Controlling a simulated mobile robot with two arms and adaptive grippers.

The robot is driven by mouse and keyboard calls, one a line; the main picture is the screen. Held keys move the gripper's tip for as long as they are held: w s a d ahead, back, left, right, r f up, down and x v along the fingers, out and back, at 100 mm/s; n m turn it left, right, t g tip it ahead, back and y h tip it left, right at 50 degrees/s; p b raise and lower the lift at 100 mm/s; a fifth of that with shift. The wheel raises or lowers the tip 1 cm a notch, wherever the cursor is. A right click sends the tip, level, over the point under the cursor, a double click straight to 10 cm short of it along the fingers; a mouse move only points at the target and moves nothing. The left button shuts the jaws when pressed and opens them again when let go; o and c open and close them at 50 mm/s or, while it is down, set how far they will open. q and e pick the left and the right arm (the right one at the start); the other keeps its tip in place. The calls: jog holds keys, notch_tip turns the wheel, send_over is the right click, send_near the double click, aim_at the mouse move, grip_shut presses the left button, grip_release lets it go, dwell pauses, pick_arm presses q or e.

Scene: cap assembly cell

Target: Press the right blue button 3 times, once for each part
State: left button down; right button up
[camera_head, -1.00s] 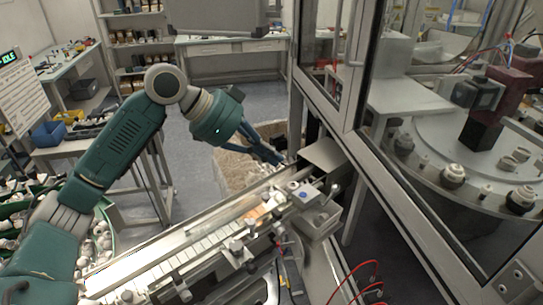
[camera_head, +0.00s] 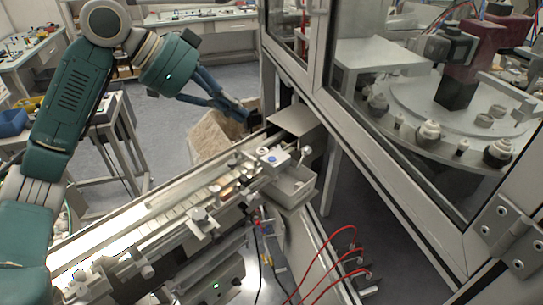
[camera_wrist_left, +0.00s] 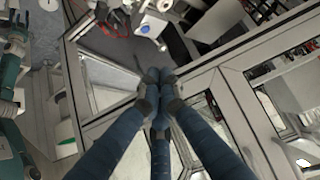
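A small blue button (camera_head: 272,158) sits on a pale box at the far right end of the conveyor, beside the glass cabinet. A pale box with a small blue spot (camera_wrist_left: 145,28), likely the same button, shows near the top of the left wrist view. My left gripper (camera_head: 246,115) is above the far end of the conveyor, up and left of the button in the head view and apart from it. Its blue fingers converge with the tips together in the left wrist view (camera_wrist_left: 156,82), with nothing seen between them. My right gripper is not in view.
The conveyor (camera_head: 150,215) runs from lower left to the button, with small fittings along its near side. The cabinet's metal frame (camera_head: 325,100) stands close on the right. Red cables (camera_head: 325,262) hang below. A beige bin (camera_head: 212,137) stands behind the conveyor.

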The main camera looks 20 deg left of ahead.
pick_arm(q)
jog(key=p, duration=0.3)
send_over(272, 160)
jog(key=a, duration=0.1)
notch_tip(272, 160, down, 7)
jog(key=shift+a+r, duration=0.15)
jog(key=shift+r, duration=0.05)
notch_tip(272, 160, down, 4)
jog(key=shift+w+r+p, duration=0.1)
jog(key=shift+r+p, duration=0.15)
jog(key=shift+p, duration=0.45)
jog(key=shift+a+f, duration=0.1)
jog(key=shift+f, duration=0.25)
jog(key=shift+f, duration=0.15)
